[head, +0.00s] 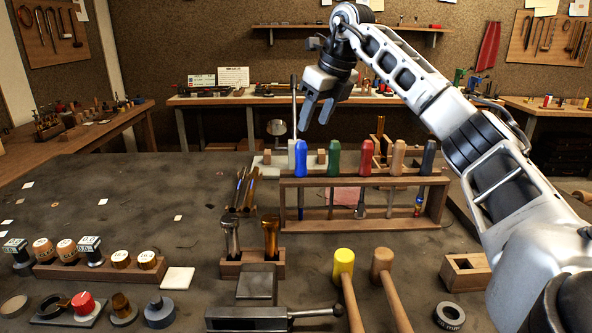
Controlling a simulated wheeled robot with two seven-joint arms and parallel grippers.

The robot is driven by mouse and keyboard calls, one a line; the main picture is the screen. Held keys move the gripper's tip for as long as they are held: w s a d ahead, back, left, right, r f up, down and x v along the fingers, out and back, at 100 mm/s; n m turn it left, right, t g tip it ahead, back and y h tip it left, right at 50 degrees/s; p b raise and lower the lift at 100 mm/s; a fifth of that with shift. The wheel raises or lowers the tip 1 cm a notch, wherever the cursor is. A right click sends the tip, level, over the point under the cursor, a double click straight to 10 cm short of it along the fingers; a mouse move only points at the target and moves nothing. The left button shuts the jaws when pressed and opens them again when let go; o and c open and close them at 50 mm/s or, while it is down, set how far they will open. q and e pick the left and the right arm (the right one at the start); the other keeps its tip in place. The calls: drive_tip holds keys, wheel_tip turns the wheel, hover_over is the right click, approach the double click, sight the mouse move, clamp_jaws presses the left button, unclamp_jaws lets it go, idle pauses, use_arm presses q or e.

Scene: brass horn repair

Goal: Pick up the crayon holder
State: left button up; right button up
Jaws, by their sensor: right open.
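I cannot tell for sure which thing is the crayon holder. A wooden rack (362,182) holds a row of upright tools with blue (301,158), green (334,158), red (366,157), tan (397,157) and black (428,157) handles. Below the black handle a small tip with blue and orange colour (418,206) shows, which may belong to the crayon holder. My right gripper (317,122) is open and empty, pointing down above the rack's left end, apart from the handles. My left gripper is not in view.
Two mallets, yellow (344,262) and brown (383,260), lie in front of the rack. A vise (257,285) and a small stand with two metal tools (252,258) are left of them. Stamps (66,248) stand at front left. The bench's left middle is mostly clear.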

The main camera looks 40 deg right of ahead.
sight(299, 158)
drive_tip(key=x, duration=0.6)
drive_tip(key=shift+f, duration=0.3)
drive_tip(key=shift+a+p+x, duration=0.15)
drive_tip(key=shift+p+x, duration=0.1)
drive_tip(key=shift+x, duration=1.05)
drive_tip(key=shift+a+p+x, duration=0.1)
drive_tip(key=shift+p+x, duration=0.15)
drive_tip(key=shift+x, duration=1.05)
clamp_jaws()
